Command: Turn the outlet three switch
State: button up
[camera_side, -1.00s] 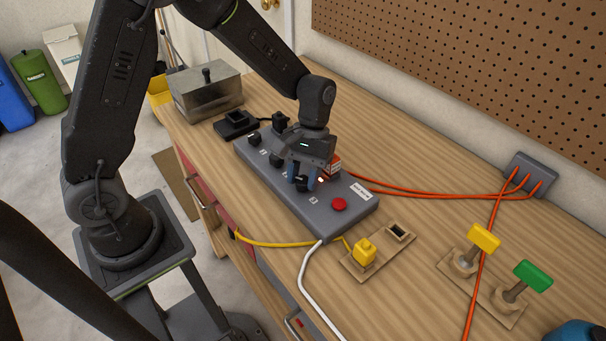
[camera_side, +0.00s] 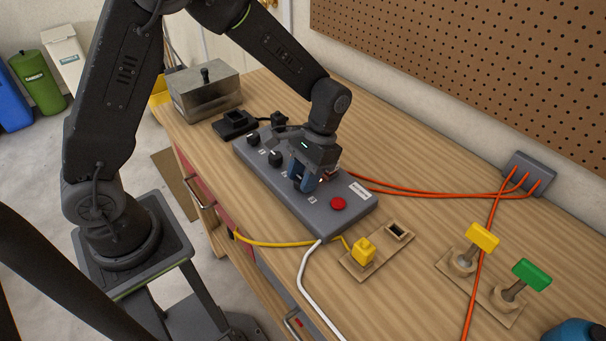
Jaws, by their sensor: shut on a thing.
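A long grey outlet box (camera_side: 328,213) lies on the wooden bench. It carries a row of black rotary switches along its front side and a red button (camera_side: 338,203) near its right end. Two black switches, one (camera_side: 253,140) at the far left and one (camera_side: 275,157) beside it, are in plain view. My gripper (camera_side: 302,184) points down over the box and is shut on the third switch, left of the red button. The fingers hide most of that switch, so its angle cannot be told.
Orange cables run from the box to a grey wall socket (camera_side: 529,172). A yellow plug (camera_side: 363,250) sits in a wooden holder to the right. A yellow lever (camera_side: 483,237) and a green lever (camera_side: 531,274) stand farther right. A metal box (camera_side: 206,92) stands behind at the left.

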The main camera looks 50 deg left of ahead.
jog(key=o, duration=0.9)
jog(key=v, duration=1.3)
jog(key=shift+r, duration=0.4)
jog(key=shift+s+a+r+t, duration=0.85)
jog(key=shift+s+t, duration=0.85)
jog(key=shift+s, duration=1.5)
jog(key=shift+s+a+r+t, duration=0.55)
jog(key=shift+s+r+t, duration=0.9)
jog(key=shift+s, duration=1.75)
jog(key=shift+s+a+r+t, duration=0.7)
jog(key=shift+s+t, duration=1.25)
jog(key=shift+s, duration=1.25)
